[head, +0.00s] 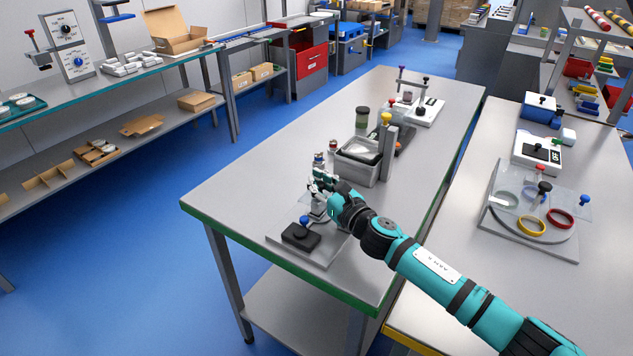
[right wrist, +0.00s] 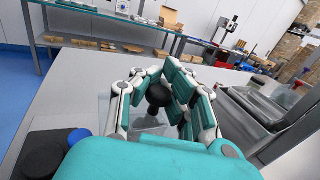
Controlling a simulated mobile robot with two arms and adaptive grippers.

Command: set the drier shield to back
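The drier appears to be the low station on a grey base plate (head: 322,258) at the near end of the middle table. It carries a black block (head: 300,236) and a blue knob (head: 304,220). In the right wrist view a clear plate, seemingly the shield (right wrist: 104,106), shows faintly beside a dark round knob (right wrist: 158,94) on a stem. My right gripper (head: 321,178) is over the station, its fingers drawn in around the dark knob; they look closed on it. The head view hides this knob behind the gripper. My left gripper is out of view.
A grey bin (head: 357,167) stands just behind the gripper, with a yellow-topped post (head: 386,121) and a dark jar (head: 362,117). The right bench holds another clear-plated station (head: 530,238) with coloured rings. The table's left side is clear.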

